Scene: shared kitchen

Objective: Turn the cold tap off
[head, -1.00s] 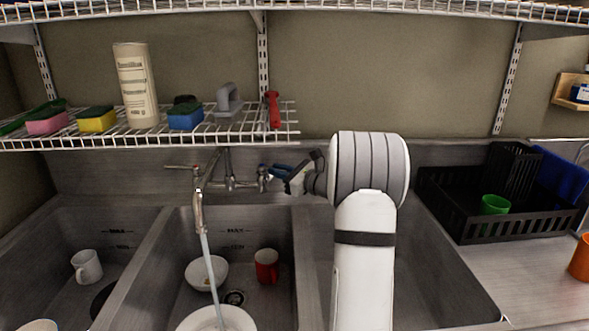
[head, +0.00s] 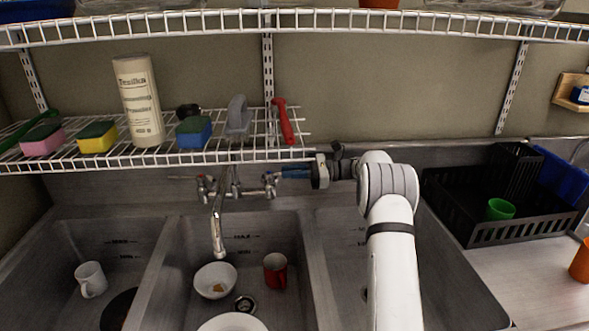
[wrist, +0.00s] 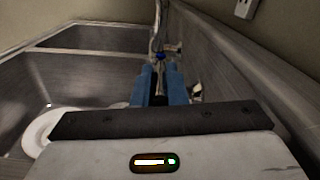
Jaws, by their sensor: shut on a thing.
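The mixer tap (head: 217,222) stands at the back of the middle sink, its spout over the basin. No water stream shows from it. The cold tap (head: 270,184) is on the right of its body; its lever is mostly hidden by my gripper. My gripper (head: 284,174) reaches in from the right at the cold tap, its blue fingers shut on the lever. In the wrist view, my gripper's fingers (wrist: 161,78) close around the lever, with the cold tap's blue mark (wrist: 160,56) just beyond. The hot tap (head: 186,178) is on the left.
A wire shelf (head: 165,155) with sponges, a bottle (head: 138,100) and a red-handled tool (head: 283,120) hangs just above the taps. The middle sink holds a white bowl (head: 215,281), a red mug (head: 275,270) and a plate (head: 232,323). A black rack (head: 470,226) stands right.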

